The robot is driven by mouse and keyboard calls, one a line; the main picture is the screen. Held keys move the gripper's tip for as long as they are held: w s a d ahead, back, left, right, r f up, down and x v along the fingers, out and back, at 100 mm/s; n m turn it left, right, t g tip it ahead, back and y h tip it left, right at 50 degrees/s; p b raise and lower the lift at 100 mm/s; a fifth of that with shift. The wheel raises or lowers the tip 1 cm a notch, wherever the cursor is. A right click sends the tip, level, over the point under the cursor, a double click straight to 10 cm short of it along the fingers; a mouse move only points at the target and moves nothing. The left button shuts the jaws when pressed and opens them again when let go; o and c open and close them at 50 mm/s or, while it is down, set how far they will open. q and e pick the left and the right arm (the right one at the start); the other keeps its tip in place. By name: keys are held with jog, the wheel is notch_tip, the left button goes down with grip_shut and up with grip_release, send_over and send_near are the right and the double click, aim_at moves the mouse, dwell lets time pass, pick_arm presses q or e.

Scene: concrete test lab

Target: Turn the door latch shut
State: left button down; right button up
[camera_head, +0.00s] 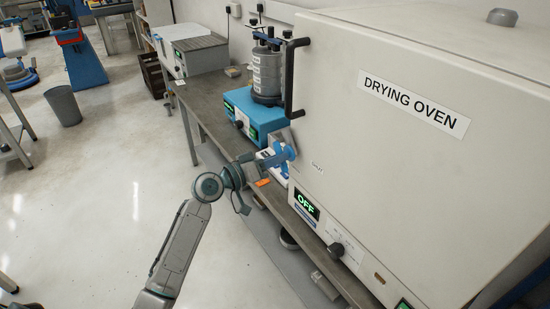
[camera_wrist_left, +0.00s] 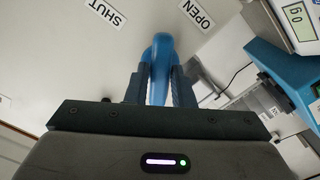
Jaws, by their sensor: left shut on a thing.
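The drying oven (camera_head: 400,95) is a large pale box at the right of the head view, with its door face towards me. Its blue door latch (camera_head: 284,153) sits low near the door's left edge. My left gripper (camera_head: 268,161) reaches it from the left. In the left wrist view, the fingers of my left gripper (camera_wrist_left: 160,88) are shut on the blue latch (camera_wrist_left: 160,50), one on each side. A SHUT label (camera_wrist_left: 106,12) and an OPEN label (camera_wrist_left: 194,14) show above the latch. The fingers hide part of it. My right gripper is not in view.
A black door handle (camera_head: 290,78) stands out above the latch. A blue device (camera_head: 238,108) carrying a grey cylinder (camera_head: 267,72) is on the bench (camera_head: 205,95) left of the oven.

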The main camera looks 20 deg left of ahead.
pick_arm(q)
jog(key=n+p, duration=0.5)
jog(key=n, duration=0.5)
jog(key=shift+n, duration=0.3)
dwell(0.4)
jog(key=c, duration=1.3)
grip_release()
